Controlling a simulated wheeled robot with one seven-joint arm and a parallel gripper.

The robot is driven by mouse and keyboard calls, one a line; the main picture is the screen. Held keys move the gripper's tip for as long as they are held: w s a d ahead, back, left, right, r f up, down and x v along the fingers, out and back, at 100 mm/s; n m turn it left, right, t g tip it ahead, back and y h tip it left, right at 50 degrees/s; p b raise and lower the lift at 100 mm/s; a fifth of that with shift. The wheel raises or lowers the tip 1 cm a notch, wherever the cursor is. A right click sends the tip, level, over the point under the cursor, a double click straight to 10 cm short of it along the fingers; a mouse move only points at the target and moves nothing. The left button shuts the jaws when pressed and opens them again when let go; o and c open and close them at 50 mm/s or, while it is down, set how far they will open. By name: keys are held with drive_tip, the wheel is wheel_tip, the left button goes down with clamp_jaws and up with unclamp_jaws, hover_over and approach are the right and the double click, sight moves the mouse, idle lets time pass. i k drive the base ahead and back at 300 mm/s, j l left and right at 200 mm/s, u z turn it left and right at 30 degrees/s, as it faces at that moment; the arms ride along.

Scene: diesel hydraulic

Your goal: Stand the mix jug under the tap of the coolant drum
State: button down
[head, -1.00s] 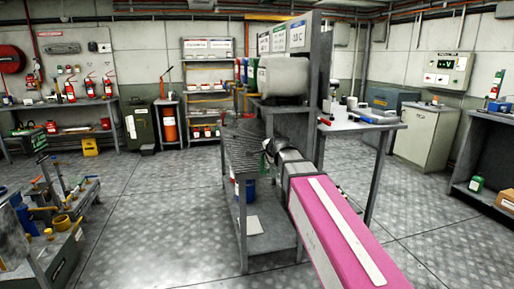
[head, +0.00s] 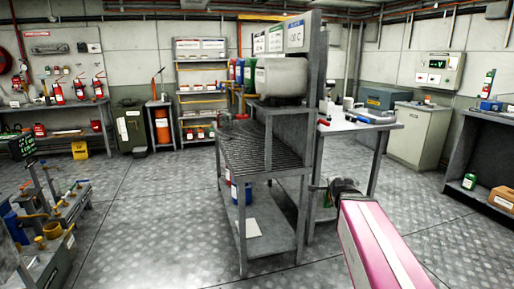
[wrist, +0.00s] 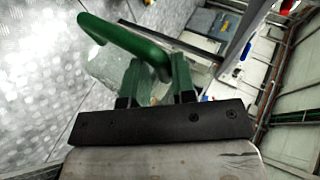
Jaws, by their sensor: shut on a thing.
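The coolant drum (head: 281,78), a pale grey container, lies on a raised shelf of the grey metal stand in the head view. A small red part (head: 241,116) shows left of it, perhaps its tap; it is too small to be sure. A slatted deck (head: 255,150) lies below, with no jug visible on it. My gripper (wrist: 155,75) is shut on the green handle of the mix jug (wrist: 115,65), whose translucent body shows behind the fingers in the wrist view. In the head view my gripper is right of the stand, and the jug is mostly hidden.
The stand's lower shelf (head: 270,235) holds a blue container (head: 240,192) and a pale sheet. A workbench (head: 355,127) is behind my arm. A dark shelf unit (head: 490,145) stands at the right. The floor in front is clear.

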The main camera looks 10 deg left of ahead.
sight(232, 146)
drive_tip(key=j+z, duration=0.95)
drive_tip(key=k+j+z, duration=0.2)
drive_tip(key=j+z, duration=0.15)
drive_tip(key=z, duration=0.15)
drive_tip(key=k+j, duration=0.25)
drive_tip(key=j, duration=0.2)
drive_tip(key=k+j+z, duration=0.1)
drive_tip(key=j, duration=0.3)
drive_tip(key=k+j, duration=0.35)
drive_tip(key=k+j+z, duration=0.1)
drive_tip(key=k+j, duration=0.15)
drive_tip(key=j, duration=0.25)
